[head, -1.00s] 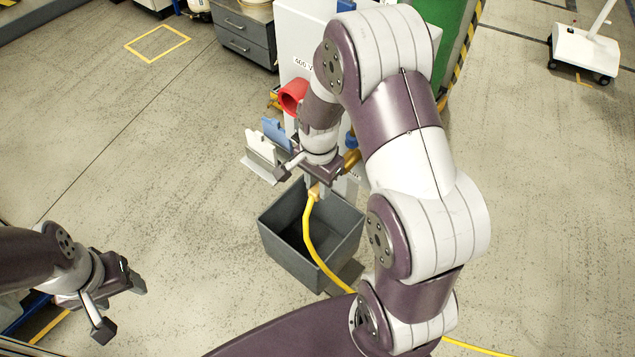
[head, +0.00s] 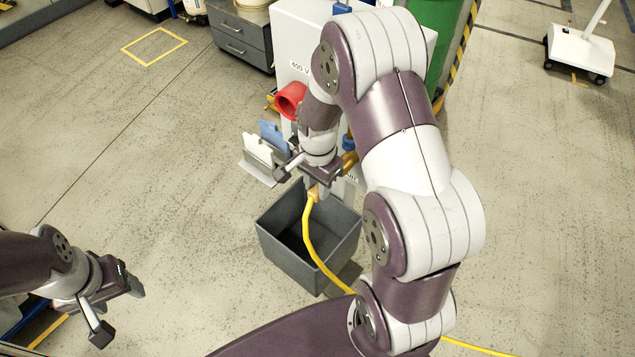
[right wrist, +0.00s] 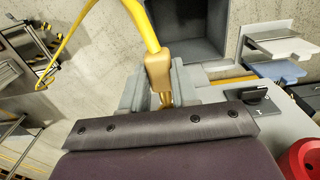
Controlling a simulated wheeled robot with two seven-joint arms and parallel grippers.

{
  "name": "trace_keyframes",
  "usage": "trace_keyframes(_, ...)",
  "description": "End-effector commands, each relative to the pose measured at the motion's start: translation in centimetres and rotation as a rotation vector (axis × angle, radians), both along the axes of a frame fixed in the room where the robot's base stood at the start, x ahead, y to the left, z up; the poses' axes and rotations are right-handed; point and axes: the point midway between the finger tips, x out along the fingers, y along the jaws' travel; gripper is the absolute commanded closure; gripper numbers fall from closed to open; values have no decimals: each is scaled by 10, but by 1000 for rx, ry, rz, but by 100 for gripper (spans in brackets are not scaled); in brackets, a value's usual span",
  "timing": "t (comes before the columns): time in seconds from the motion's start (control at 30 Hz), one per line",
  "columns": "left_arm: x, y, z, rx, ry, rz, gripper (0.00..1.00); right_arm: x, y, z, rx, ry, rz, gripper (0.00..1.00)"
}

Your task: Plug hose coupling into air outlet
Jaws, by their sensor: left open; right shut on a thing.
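My right gripper (head: 318,187) is shut on the brass-coloured hose coupling (head: 314,194), above the far edge of a grey bin. In the right wrist view the coupling (right wrist: 158,72) sits between the fingers (right wrist: 150,98), with the yellow hose (right wrist: 142,25) running from its end. In the head view the yellow hose (head: 309,235) hangs over the bin and passes behind my right arm. A brass fitting (head: 349,162) shows beside the gripper on the white cabinet. I cannot tell whether this is the air outlet, or whether the coupling touches it. My left gripper (head: 118,308) is open and empty at lower left.
The grey bin (head: 281,256) stands on the floor below my right gripper. The white cabinet (head: 300,40) carries a red socket (head: 291,100), with white and blue flaps (head: 270,137) beside it. A drawer unit (head: 240,38) stands behind.

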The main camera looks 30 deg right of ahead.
Motion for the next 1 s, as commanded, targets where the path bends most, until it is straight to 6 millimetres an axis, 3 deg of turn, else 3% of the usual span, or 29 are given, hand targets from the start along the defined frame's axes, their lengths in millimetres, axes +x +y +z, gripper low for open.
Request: trace_keyframes(1.0,0,0,6,0,0,0,39,2,-5,1,-1,0,0,100)
